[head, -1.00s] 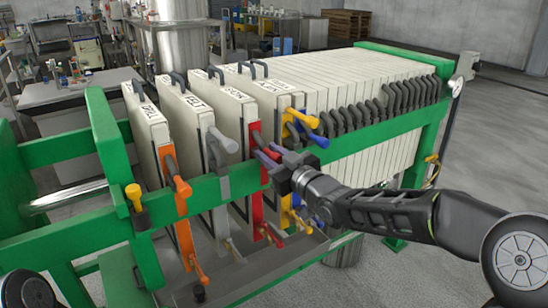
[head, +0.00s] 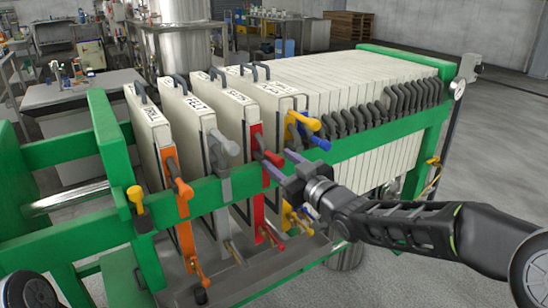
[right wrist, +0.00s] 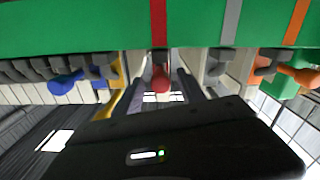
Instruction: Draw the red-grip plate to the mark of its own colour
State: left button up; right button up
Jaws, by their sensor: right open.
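The red-grip plate (head: 233,98) hangs upright in the green press, between the grey-grip plate (head: 190,110) and the yellow-grip plate (head: 272,100). Its red grip (head: 267,158) sticks out over the near rail. A red stripe (head: 258,190) runs down across that rail; in the right wrist view a red stripe (right wrist: 158,22) shows on the green rail. My right gripper (head: 282,166) is open and empty, just off the grip's end. In the right wrist view the red grip's round end (right wrist: 161,80) lies between the spread fingers. My left gripper is out of view.
An orange-grip plate (head: 147,125) stands farthest left. Blue and yellow grips (head: 308,125) stick out just right of the red one, close to my right gripper. A packed row of plates (head: 370,80) fills the right. The green rail (head: 350,148) runs along the near side.

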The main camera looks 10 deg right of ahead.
jog(key=v, duration=0.4)
jog(key=shift+s, duration=0.15)
